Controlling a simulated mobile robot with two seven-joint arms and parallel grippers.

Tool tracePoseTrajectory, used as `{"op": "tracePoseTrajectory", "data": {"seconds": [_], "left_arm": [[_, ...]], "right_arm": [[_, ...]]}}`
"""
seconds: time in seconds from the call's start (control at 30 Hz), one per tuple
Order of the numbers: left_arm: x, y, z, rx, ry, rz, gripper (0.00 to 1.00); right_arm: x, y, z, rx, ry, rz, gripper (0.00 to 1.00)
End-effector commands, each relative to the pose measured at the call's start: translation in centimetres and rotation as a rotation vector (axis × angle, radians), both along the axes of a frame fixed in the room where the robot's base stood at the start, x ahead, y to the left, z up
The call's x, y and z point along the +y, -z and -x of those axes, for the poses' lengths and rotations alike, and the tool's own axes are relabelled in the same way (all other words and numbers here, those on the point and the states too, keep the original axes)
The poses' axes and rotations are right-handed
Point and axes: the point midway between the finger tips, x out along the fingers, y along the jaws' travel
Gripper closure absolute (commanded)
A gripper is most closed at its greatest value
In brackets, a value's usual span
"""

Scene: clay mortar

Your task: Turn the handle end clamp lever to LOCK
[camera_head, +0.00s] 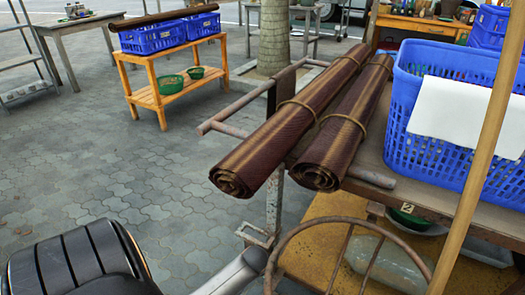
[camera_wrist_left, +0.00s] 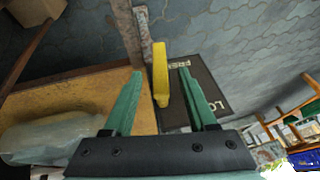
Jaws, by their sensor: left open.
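The yellow clamp lever (camera_wrist_left: 160,70) shows in the left wrist view. It runs from the rusty metal bar near the top down between the fingers of my left gripper (camera_wrist_left: 160,74). The gripper's green fingers are open, one on each side of the lever, with a visible gap on both sides. I cannot tell how deep the lever sits between them. A dark placard (camera_wrist_left: 205,112) with pale, upside-down letters, partly readable as "LO", lies behind the right finger. The lever does not show clearly in the head view.
In the head view, two brown rolls (camera_head: 290,125) lie beside a blue crate (camera_head: 460,75) on a cart. A curved rusty hoop (camera_head: 345,222) and a wooden pole (camera_head: 480,165) stand in front.

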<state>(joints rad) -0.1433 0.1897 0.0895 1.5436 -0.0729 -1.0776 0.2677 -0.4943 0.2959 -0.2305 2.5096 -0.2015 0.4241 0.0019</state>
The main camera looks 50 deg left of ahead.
Motion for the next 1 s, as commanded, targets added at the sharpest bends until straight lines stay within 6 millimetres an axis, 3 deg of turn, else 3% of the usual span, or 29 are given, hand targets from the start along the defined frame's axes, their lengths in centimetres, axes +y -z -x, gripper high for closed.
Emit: {"op": "tracePoseTrajectory", "data": {"seconds": [0.03, 0.1, 0.3, 0.77, 1.0], "left_arm": [[0.3, 1.7, -0.4, 0.0, 0.001, -0.001, 0.43], [0.7, 2.9, -0.9, -0.001, 0.0, -0.001, 0.43], [1.5, 5.3, -1.7, -0.001, 0.001, -0.001, 0.43], [1.8, 6.1, -2.2, -0.001, 0.001, -0.001, 0.43], [1.8, 6.1, -2.1, -0.001, 0.001, -0.001, 0.66]], "right_arm": [[0.1, 1.4, 0.0, 0.005, -0.008, -0.004, 0.33], [0.2, 2.3, 0.0, 0.013, -0.018, -0.01, 0.33], [0.4, 4.1, -0.1, 0.03, -0.032, -0.016, 0.33], [0.5, 4.7, -0.2, 0.032, -0.029, -0.005, 0.33], [0.5, 4.7, -0.2, 0.033, -0.029, -0.006, 0.33]]}}
